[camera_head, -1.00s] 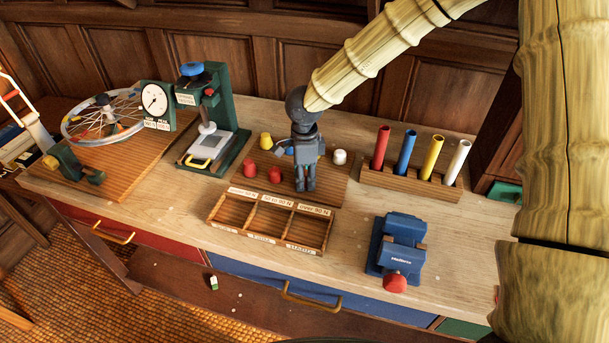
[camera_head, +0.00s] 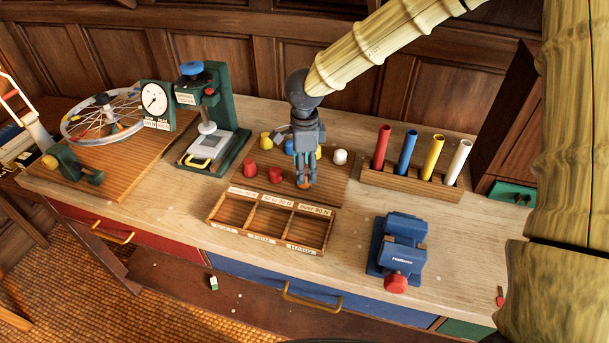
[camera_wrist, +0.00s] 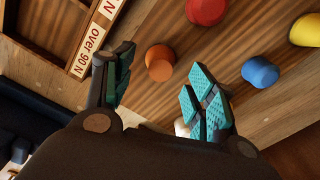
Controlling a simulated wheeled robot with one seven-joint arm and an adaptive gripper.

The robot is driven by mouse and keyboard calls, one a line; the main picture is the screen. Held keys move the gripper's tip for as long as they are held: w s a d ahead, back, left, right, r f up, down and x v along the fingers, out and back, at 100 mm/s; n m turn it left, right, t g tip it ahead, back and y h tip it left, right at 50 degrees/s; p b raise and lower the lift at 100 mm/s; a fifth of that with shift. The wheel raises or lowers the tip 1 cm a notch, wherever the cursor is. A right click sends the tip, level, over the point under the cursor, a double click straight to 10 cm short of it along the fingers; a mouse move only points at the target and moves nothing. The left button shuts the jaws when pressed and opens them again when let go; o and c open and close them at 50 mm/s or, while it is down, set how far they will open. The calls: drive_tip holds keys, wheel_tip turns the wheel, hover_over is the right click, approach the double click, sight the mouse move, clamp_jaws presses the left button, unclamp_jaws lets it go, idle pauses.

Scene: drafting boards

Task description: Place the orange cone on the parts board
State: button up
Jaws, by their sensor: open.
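The orange cone (camera_head: 304,184) is on the wooden parts board (camera_head: 335,186), close to its front edge by the divided tray. In the wrist view the cone (camera_wrist: 160,62) shows as a small orange piece in the space between and just beyond my fingertips. My gripper (camera_head: 305,174) points down over it, open. In the wrist view my gripper (camera_wrist: 158,80) has its teal pads apart, one on each side of the cone, with no clear contact. In the head view the fingers partly hide the cone.
Red pieces (camera_head: 249,169), a yellow piece (camera_head: 266,140), a blue piece (camera_wrist: 259,72) and a white piece (camera_head: 340,157) stand around it on the board. A divided tray (camera_head: 330,238) lies in front. A rack of coloured tubes (camera_head: 440,186) stands right, a blue vise (camera_head: 398,240) front right.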

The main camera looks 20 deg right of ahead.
wheel_tip(320, 180, up, 8)
drive_tip(key=shift+b, duration=0.35)
drive_tip(key=shift+s, duration=0.1)
idle(0.3)
